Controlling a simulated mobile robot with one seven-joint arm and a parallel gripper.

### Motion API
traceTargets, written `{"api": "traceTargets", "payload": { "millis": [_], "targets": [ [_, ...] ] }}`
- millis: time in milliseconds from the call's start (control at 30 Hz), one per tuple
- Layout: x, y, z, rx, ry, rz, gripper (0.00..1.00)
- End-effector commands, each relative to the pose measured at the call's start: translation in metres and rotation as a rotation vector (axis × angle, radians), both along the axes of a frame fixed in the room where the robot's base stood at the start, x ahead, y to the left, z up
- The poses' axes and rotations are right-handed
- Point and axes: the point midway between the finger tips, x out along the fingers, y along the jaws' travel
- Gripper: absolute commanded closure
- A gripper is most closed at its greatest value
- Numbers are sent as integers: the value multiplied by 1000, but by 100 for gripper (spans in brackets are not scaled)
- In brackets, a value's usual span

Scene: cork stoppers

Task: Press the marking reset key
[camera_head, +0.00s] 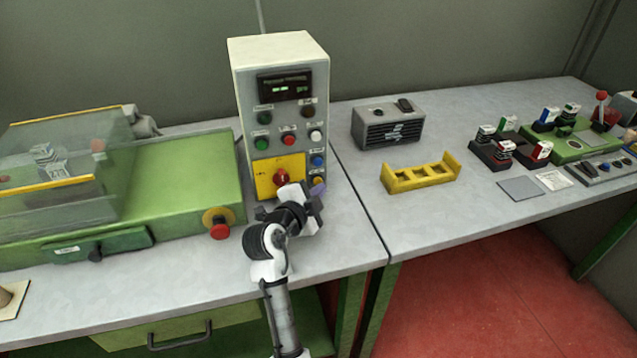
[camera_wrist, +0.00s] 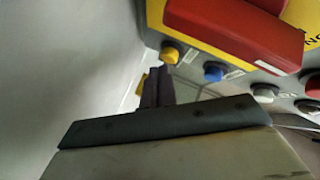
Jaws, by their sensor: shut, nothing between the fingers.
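The grey control box (camera_head: 243,75) stands upright on the bench in the head view. Its face has a small display (camera_head: 284,87), several round buttons, and a yellow panel with a red rotary switch (camera_head: 281,179). A blue button (camera_head: 318,161) sits above a yellow button (camera_head: 318,181) at the lower right; the wrist view shows the yellow button (camera_wrist: 170,53) and the blue button (camera_wrist: 213,72) too. The labels are too small to read, so I cannot tell which is the marking reset key. My gripper (camera_head: 319,187) is shut and empty close to the yellow button; contact is unclear.
The large red switch handle (camera_wrist: 235,30) juts out beside the buttons. A green machine with a clear cover (camera_head: 70,165) and a red stop button (camera_head: 219,229) stands left. A yellow rack (camera_head: 420,176) and grey vented box (camera_head: 388,125) stand right.

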Motion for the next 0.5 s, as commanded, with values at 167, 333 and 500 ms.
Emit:
{"api": "traceTargets", "payload": {
  "millis": [167,333,500],
  "targets": [
    [1,0,0,0,0,0,100],
    [3,1,0,0,0,0,100],
    [5,2,0,0,0,0,100]
  ]
}}
